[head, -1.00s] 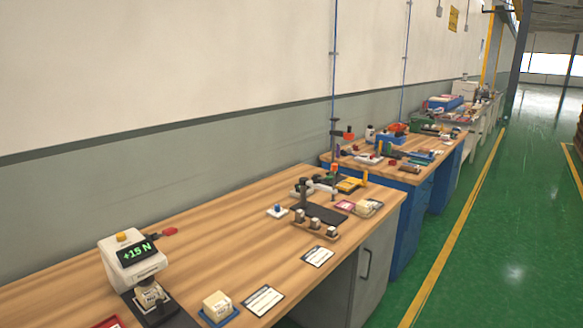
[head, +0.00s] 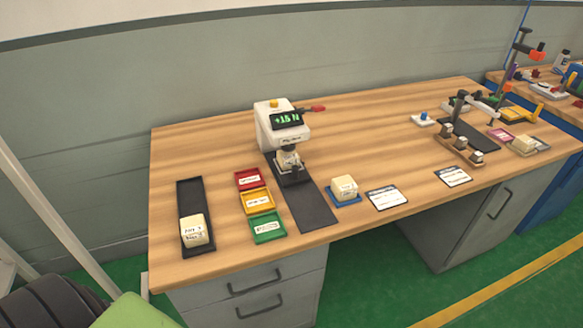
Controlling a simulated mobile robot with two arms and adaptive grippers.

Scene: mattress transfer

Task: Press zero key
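A white tester (head: 283,126) stands upright near the back of the wooden bench, with a green-lit display (head: 287,120) reading about "+15 N"; any decimal point is too small to be sure of. A yellow button (head: 274,103) is on its top. No key carries a readable "zero" label. A pale foam block (head: 288,160) sits under the tester's head on a black base. A red-tipped piece (head: 318,108) sticks out beside the tester on its right. Neither of my grippers is in view.
On the bench (head: 350,230) are a black tray (head: 189,197) with a foam block, red (head: 251,178), yellow (head: 256,202) and green (head: 266,227) trays, a block on a blue tray (head: 344,202), and cards. Fixtures stand at the right. The back left of the bench top is clear.

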